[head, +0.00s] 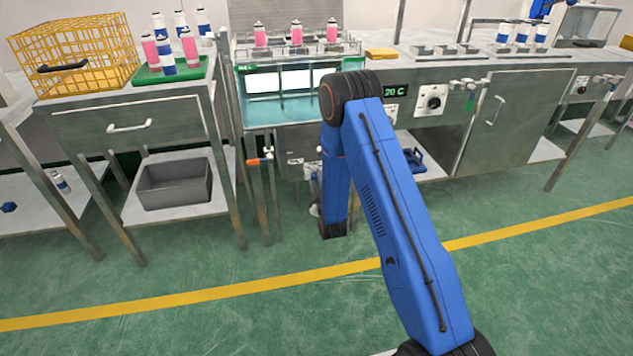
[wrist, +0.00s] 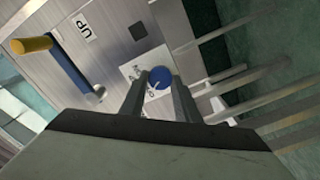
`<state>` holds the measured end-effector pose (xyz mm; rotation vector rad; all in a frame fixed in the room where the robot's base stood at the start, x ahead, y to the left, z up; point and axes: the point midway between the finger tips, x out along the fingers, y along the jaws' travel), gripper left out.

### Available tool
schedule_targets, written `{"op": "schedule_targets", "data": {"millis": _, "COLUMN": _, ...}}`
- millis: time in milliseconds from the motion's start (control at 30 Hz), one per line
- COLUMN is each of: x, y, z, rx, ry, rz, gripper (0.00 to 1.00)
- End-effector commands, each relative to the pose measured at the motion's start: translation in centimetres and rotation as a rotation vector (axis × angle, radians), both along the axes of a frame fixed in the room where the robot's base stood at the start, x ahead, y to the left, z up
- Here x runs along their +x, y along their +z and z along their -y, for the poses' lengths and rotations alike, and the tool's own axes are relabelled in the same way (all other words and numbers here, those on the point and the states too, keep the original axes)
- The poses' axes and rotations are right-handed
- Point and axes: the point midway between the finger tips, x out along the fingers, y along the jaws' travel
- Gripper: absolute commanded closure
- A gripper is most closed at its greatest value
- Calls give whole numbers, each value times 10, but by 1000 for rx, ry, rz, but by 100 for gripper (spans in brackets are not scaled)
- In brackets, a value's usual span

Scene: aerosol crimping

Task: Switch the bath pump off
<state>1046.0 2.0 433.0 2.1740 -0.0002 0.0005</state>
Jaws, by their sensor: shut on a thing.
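A round blue knob (wrist: 159,77) sits on a white label plate (wrist: 138,66) on a metal panel in the wrist view. The plate carries dark markings that I cannot read. My gripper (wrist: 160,84) has one finger on each side of the knob and is shut on it. The water bath (head: 285,82) with its lit window shows in the head view, left of my blue arm. My arm hides the gripper and the knob in the head view.
A lever with an orange handle (head: 253,162) stands out from the bath's front; the wrist view also shows its handle (wrist: 32,45), near an "UP" label (wrist: 87,27). Metal bars (wrist: 240,75) run close on the right. A display (head: 396,91) reads 20 C. The green floor in front is clear.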

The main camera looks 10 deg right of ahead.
Motion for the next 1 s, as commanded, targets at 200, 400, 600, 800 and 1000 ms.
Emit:
{"op": "schedule_targets", "data": {"millis": 200, "x": 0, "y": -1, "z": 0, "rx": -21, "ry": 0, "rz": -2, "gripper": 93}}
{"op": "schedule_targets", "data": {"millis": 400, "x": -1, "y": -1, "z": 0, "rx": -21, "ry": 0, "rz": -2, "gripper": 93}}
{"op": "schedule_targets", "data": {"millis": 600, "x": 0, "y": -1, "z": 0, "rx": -21, "ry": 0, "rz": -2, "gripper": 52}}
{"op": "schedule_targets", "data": {"millis": 800, "x": 0, "y": -1, "z": 0, "rx": -20, "ry": 1, "rz": -1, "gripper": 52}}
{"op": "schedule_targets", "data": {"millis": 1000, "x": 2, "y": 0, "z": 0, "rx": -20, "ry": 1, "rz": -1, "gripper": 52}}
